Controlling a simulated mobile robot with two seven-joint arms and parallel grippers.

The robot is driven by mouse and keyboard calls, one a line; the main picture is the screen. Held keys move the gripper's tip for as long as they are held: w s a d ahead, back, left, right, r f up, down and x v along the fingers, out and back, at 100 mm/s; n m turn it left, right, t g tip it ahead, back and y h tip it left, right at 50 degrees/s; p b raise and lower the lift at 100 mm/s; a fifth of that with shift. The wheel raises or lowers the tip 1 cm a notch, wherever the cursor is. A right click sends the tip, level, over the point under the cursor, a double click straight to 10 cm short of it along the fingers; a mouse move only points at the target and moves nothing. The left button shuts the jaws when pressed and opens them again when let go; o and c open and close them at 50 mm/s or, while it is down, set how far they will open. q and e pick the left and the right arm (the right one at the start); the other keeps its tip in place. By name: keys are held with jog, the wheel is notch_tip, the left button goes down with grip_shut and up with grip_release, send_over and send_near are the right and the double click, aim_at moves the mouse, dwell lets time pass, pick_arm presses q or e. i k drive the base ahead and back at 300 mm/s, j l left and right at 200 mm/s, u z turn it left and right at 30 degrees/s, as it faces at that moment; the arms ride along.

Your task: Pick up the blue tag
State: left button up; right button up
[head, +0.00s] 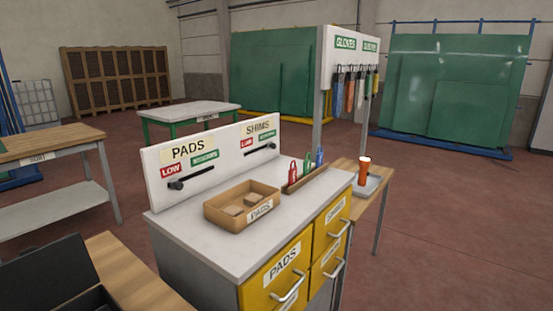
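A blue tag (319,156) stands upright at the far right end of a narrow brown holder (304,180) on the grey-white top of the cabinet (213,250). A green tag (307,163) stands beside it and a red tag (293,171) stands nearest in the same holder. The lower part of the blue tag is hidden by the holder. Neither of my grippers shows in the head view.
A brown box (214,213) labelled PADS sits left of the holder. A white board (160,185) rises along the cabinet's back edge. An orange cup (363,171) stands in a tray on a wooden table (375,201) to the right. The cabinet's front top is clear.

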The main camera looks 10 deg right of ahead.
aim_at(319, 164)
jog(key=i+l+u, duration=0.3)
jog(key=l+u, duration=0.35)
jog(key=i+l+u, duration=0.1)
jog(key=l+u, duration=0.2)
jog(key=l, duration=0.2)
jog(key=l+u, duration=0.35)
jog(key=i+l, duration=0.05)
